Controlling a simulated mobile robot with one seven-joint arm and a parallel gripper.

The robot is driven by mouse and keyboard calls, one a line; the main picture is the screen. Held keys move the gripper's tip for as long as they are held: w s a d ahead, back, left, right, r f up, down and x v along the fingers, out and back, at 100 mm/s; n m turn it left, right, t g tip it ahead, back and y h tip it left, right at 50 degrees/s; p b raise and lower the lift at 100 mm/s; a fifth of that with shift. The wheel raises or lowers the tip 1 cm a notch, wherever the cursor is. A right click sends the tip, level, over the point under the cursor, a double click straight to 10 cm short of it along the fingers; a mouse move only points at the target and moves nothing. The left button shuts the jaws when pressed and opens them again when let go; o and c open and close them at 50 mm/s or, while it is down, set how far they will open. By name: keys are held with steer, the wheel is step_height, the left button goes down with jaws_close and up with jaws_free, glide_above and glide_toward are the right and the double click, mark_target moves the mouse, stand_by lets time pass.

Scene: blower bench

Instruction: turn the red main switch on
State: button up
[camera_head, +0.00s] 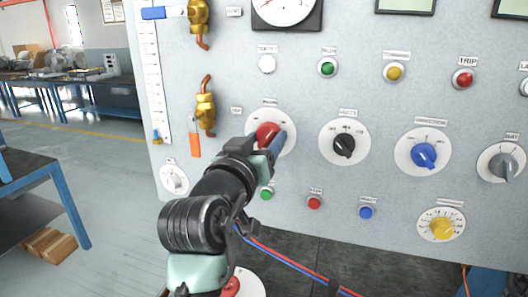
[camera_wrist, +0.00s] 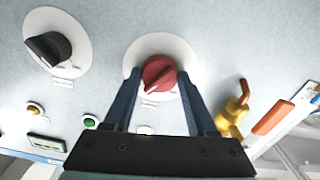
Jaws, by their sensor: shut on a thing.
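The red main switch (camera_head: 266,133) is a round-plate rotary knob on the grey panel, left of the black knob. In the wrist view, which is turned over, the red knob (camera_wrist: 160,74) sits in the middle of its white dial plate (camera_wrist: 146,43). Its pointed end is toward the lower left there, near small markings too blurred to read. My gripper (camera_head: 270,142) is at the knob, with one blue finger on each side. The wrist view shows the two fingers of my gripper (camera_wrist: 158,76) closed on the knob's sides. My gripper partly hides the plate in the head view.
To the right are a black knob (camera_head: 344,145), a blue knob (camera_head: 424,155) and a grey knob (camera_head: 503,165). A yellow knob (camera_head: 441,228) is lower right. Push buttons lie above and below. A brass valve (camera_head: 205,107) with an orange handle (camera_head: 195,138) stands out at left.

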steer(key=shift+m+b, duration=0.6)
steer(key=shift+m, duration=0.4)
steer(key=o, duration=1.4)
steer(key=shift+c, duration=0.2)
steer(key=b+v, duration=0.2)
steer(key=v, duration=1.1)
